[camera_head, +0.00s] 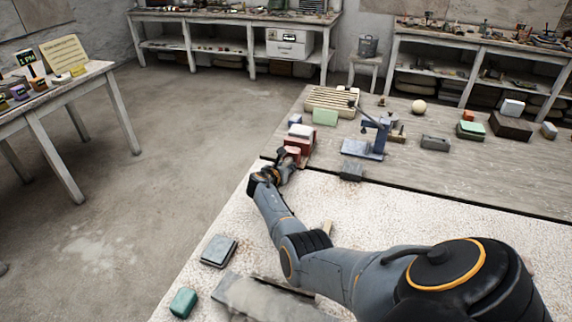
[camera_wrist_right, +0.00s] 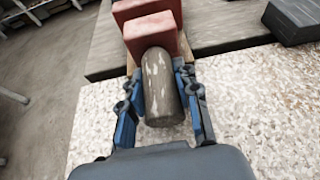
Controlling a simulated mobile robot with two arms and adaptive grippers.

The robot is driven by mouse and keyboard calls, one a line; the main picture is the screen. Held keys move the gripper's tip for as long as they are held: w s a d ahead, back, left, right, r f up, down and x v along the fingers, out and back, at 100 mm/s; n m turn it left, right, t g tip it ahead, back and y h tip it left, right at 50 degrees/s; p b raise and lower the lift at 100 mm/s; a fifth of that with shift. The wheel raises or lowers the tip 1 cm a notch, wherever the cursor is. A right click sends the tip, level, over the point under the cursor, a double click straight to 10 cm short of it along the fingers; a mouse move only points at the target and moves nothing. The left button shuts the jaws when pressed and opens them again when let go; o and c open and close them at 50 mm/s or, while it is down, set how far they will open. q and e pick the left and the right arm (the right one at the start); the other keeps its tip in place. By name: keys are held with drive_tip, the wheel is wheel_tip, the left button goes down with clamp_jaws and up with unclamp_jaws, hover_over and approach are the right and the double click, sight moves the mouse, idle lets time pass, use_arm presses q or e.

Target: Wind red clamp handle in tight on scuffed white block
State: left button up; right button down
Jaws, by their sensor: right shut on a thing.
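The red clamp (camera_head: 300,146) stands at the left edge of the far worktop; its red jaws (camera_wrist_right: 150,28) also show at the top of the right wrist view. A whitish block (camera_head: 300,131) shows at the clamp in the head view; its exact fit between the jaws is too small to tell. My right gripper (camera_head: 287,163) is at the clamp's near end. In the right wrist view its two blue-grey fingers (camera_wrist_right: 161,88) are shut around the clamp's worn, grey-brown cylindrical handle (camera_wrist_right: 158,82). My left gripper is not in view.
A blue lever press (camera_head: 372,138) and a dark grey block (camera_head: 351,171) stand right of the clamp. A green block (camera_head: 325,116) and slatted rack (camera_head: 333,101) are behind. A grey box (camera_head: 218,250) and green block (camera_head: 184,302) lie on the near speckled top.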

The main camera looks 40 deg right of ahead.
drive_tip(key=c, duration=1.2)
unclamp_jaws()
drive_tip(key=shift+s, duration=0.1)
drive_tip(key=shift+s+a+r, duration=0.1)
drive_tip(key=shift+a+r, duration=0.05)
drive_tip(key=shift+a, duration=0.25)
drive_tip(key=v, duration=1.1)
drive_tip(key=shift+s, duration=0.15)
